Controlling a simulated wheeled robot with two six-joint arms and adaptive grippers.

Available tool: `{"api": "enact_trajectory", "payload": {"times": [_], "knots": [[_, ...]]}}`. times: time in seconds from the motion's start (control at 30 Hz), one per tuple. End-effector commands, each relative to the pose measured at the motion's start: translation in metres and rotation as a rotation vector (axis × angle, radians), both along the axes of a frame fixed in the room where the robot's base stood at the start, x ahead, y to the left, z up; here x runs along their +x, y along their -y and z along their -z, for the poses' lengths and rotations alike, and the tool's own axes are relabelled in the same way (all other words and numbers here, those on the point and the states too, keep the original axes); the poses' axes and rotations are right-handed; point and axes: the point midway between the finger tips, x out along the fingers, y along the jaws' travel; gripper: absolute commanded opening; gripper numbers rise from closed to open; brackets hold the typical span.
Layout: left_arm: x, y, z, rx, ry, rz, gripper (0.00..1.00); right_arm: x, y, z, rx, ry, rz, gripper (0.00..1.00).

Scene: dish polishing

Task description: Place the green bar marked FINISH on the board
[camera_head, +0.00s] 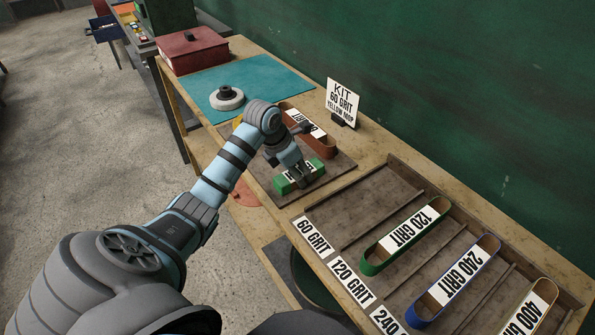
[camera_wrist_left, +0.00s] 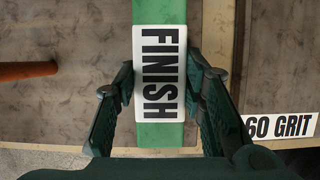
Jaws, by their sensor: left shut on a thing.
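The green bar (camera_head: 318,166) with its white label is at the front right part of the brown board (camera_head: 343,164). In the left wrist view the bar (camera_wrist_left: 160,12) runs away from me, and its label reads FINISH. My left gripper (camera_head: 300,178) is shut on the bar, with one finger on each side of the label; the gripper also shows in the left wrist view (camera_wrist_left: 160,85). The bar is over the board, but I cannot tell whether it touches it. My right gripper is not in view.
A brown belt (camera_head: 328,148) lies on the board behind my gripper. A kit card (camera_head: 343,100) reads 60 GRIT, YELLOW MOP. To the right is a rack with green (camera_head: 374,264), blue (camera_head: 416,319) and yellow belts. A teal mat (camera_head: 262,75) holds a white wheel (camera_head: 227,100).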

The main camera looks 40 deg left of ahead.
Motion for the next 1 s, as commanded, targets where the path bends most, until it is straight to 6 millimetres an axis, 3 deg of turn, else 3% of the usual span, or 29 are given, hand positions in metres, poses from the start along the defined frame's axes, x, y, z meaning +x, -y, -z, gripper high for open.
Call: {"api": "enact_trajectory", "payload": {"times": [0.2, 0.23, 0.33, 0.73, 1.0], "knots": [[0.000, 0.000, 0.003, 0.000, 0.001, 0.000, 0.00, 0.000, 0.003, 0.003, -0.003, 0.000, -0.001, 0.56], [0.000, 0.000, 0.003, 0.000, 0.000, 0.000, 0.40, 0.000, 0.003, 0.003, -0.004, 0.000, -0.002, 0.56], [0.000, 0.000, 0.003, 0.000, 0.000, 0.000, 0.56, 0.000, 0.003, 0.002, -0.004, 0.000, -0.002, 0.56], [-0.001, -0.001, -0.007, 0.001, 0.001, 0.000, 0.57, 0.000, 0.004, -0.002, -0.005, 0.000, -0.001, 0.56], [-0.026, -0.010, -0.071, 0.004, 0.003, -0.001, 0.57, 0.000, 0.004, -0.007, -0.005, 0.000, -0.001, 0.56]]}}
